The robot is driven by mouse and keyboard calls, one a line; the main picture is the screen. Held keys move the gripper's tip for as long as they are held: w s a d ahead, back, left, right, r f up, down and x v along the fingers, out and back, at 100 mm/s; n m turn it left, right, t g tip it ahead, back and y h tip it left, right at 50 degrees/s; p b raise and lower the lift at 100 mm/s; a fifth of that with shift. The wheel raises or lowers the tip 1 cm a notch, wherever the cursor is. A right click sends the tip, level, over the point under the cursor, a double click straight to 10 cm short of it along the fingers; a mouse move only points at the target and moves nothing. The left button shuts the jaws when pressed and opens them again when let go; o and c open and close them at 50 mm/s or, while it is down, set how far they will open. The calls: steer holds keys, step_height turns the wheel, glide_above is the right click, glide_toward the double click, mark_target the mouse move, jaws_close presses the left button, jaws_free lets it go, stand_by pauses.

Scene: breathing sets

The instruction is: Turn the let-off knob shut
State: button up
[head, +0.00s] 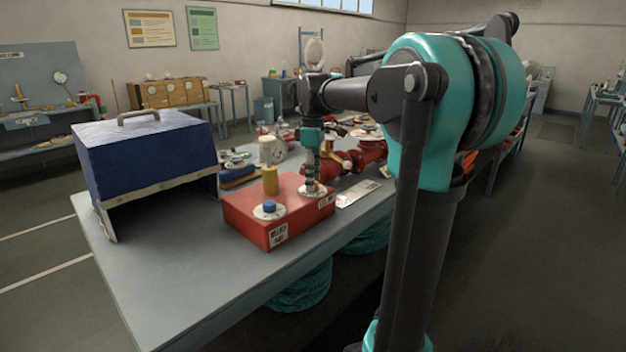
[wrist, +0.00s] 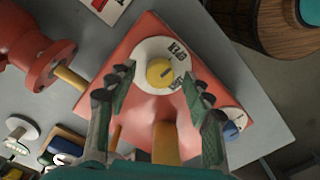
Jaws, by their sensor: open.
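A red box (head: 258,223) on the grey bench carries two round white dials. In the wrist view, a yellow knob (wrist: 159,71) sits on one white dial (wrist: 149,50) with dark lettering, partly hidden by a finger; one word looks like OPEN. A small dark mark shows on the knob's top. My gripper (wrist: 160,79) is open, with a finger on either side of this knob; I cannot tell whether they touch it. In the head view my gripper (head: 313,182) points down at the right-hand dial. A blue knob (head: 269,207) sits on the other dial; it also shows in the wrist view (wrist: 231,130).
A yellow post (head: 270,181) rises from the box near my gripper. A blue hood with a handle (head: 145,160) stands to the left. Red flanged pipework (head: 325,163) lies behind the box. The bench's front left (head: 175,285) is clear.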

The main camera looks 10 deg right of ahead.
steer(key=shift+f, duration=0.3)
steer(key=shift+c, duration=0.6)
steer(key=c, duration=1)
steer(key=shift+c, duration=0.2)
